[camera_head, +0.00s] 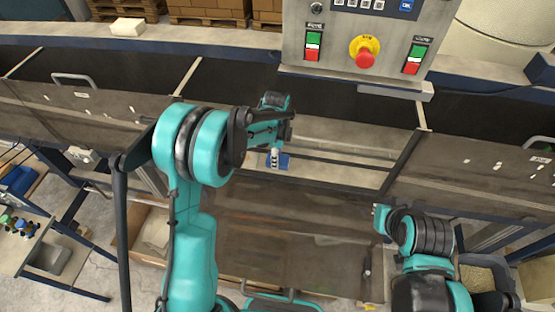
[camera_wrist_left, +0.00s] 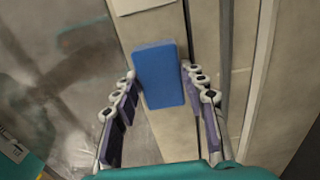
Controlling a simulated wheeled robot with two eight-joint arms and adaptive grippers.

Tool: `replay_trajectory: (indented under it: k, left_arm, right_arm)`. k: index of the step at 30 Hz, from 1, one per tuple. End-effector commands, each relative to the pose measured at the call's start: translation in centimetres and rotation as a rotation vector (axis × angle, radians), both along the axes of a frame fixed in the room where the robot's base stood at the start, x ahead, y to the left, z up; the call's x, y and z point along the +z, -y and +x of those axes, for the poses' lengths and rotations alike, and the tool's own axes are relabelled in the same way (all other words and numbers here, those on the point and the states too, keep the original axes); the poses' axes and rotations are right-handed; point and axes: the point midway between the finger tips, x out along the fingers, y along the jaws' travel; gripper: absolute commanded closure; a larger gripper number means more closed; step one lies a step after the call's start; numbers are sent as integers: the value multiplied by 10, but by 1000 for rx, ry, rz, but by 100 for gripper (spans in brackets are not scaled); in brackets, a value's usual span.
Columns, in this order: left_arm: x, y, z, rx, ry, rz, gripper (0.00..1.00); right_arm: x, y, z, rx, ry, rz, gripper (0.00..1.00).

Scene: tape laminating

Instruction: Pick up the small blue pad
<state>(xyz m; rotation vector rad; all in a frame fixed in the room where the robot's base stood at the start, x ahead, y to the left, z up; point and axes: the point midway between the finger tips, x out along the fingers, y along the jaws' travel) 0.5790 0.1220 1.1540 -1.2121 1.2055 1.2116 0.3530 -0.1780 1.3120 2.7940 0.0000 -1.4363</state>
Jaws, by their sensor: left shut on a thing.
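The small blue pad (camera_wrist_left: 160,80) is a flat blue rectangle between the fingertips of my left gripper (camera_wrist_left: 159,71) in the left wrist view. My left gripper is shut on the pad, one finger at each long side. In the head view, a bit of blue pad (camera_head: 285,161) shows at the tip of my left gripper (camera_head: 273,158), over the light strip in the middle of the bench. Most of the pad is hidden there by the gripper. My right arm shows at the lower right of the head view, but its fingers are not in sight.
A control panel (camera_head: 350,38) with a red stop button (camera_head: 365,52) stands behind the bench. Dark metal plates (camera_head: 75,115) flank the middle strip. A rack with small coloured items (camera_head: 18,226) is at far left. A cardboard box (camera_head: 150,235) lies below.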

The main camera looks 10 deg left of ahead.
Motion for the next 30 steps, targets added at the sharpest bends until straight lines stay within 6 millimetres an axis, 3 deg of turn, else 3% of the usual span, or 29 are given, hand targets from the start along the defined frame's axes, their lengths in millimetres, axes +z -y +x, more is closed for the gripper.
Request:
replay_trajectory:
  k: [7, 12, 21, 30]
  left_arm:
    - [13, 0, 0, 0, 0, 0, 80]
    - [43, 0, 0, 0, -1, -1, 80]
    - [81, 69, -17, -5, -1, -1, 80]
    - [106, 108, -27, -2, -1, -1, 80]
  right_arm:
    - [-2, 0, 0, 0, 0, 0, 100]
    - [-5, 0, 0, 0, 0, 0, 100]
    - [-12, 0, 0, 0, 0, 0, 100]
    - [-15, 0, 0, 0, 0, 0, 100]
